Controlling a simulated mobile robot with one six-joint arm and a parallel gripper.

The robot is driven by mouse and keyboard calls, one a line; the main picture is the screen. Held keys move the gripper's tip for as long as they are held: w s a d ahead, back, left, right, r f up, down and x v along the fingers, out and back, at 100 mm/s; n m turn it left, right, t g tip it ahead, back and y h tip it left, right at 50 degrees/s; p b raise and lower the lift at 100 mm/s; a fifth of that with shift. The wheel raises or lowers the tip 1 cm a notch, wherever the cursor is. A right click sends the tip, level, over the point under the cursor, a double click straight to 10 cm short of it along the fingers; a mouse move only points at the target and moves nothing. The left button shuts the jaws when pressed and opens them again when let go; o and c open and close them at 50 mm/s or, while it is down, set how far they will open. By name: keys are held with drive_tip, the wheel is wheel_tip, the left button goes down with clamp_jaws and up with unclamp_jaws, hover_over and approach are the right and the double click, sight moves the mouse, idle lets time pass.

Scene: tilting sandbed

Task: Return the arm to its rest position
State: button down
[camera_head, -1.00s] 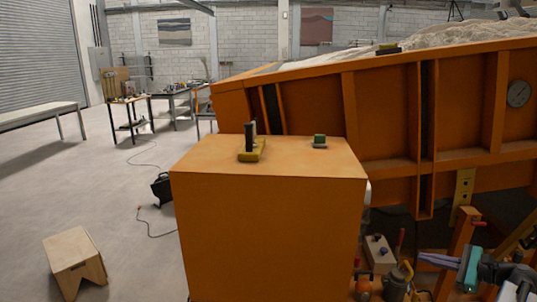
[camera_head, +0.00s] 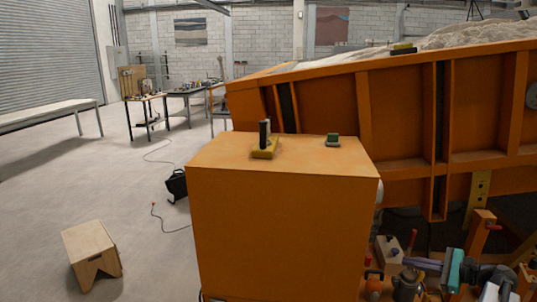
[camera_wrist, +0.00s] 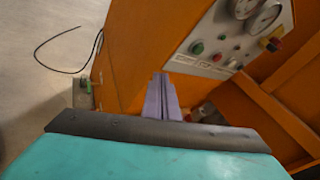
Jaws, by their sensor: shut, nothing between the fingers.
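My gripper (camera_head: 406,261) is at the lower right of the head view, with purple fingers pointing left from a teal body. The fingers are closed together and hold nothing. In the wrist view the gripper (camera_wrist: 160,78) shows as two purple fingers side by side, in front of an orange panel. My arm is folded low at the right edge of the head view, partly cut off by the frame.
A large orange cabinet (camera_head: 285,235) stands left of my gripper, with a yellow-based lever on top. The orange sandbed (camera_head: 400,105) rises behind. The wrist view shows a control panel (camera_wrist: 225,42) with gauges and buttons. Floor at left is open around a wooden stool (camera_head: 92,250).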

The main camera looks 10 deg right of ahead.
drive_tip(key=w+a+f+n+g+y, duration=0.1)
drive_tip(key=w+a+f, duration=0.1)
drive_tip(key=a+f, duration=0.35)
drive_tip(key=w+a+f+g+y, duration=0.1)
drive_tip(key=w+a+f+g, duration=0.15)
drive_tip(key=a, duration=0.65)
drive_tip(key=w+a+f+n+g+y, duration=0.1)
drive_tip(key=a+f, duration=0.4)
drive_tip(key=a, duration=0.2)
drive_tip(key=s+a+f+n+g, duration=0.2)
drive_tip(key=s+a+f+g, duration=0.15)
drive_tip(key=a+f, duration=0.55)
drive_tip(key=s+a+f+n+g, duration=0.2)
drive_tip(key=s+a+f+g, duration=0.3)
drive_tip(key=a, duration=0.6)
drive_tip(key=s+a+f+n+g+h, duration=0.25)
drive_tip(key=s+a+f, duration=0.25)
drive_tip(key=s+f, duration=0.35)
drive_tip(key=s+a+f+n+g+h, duration=0.1)
drive_tip(key=s+a+f+n+h, duration=0.3)
drive_tip(key=s+f, duration=0.45)
drive_tip(key=s+d+f+n+g+h, duration=0.15)
drive_tip(key=s+n, duration=0.35)
drive_tip(key=s, duration=0.5)
drive_tip(key=d+f+n+h, duration=0.1)
drive_tip(key=d+n+h, duration=0.3)
drive_tip(key=d+n, duration=0.2)
drive_tip(key=shift+s+d+f+t+b, duration=0.3)
drive_tip(key=shift+d+b, duration=0.1)
drive_tip(key=shift+d, duration=0.2)
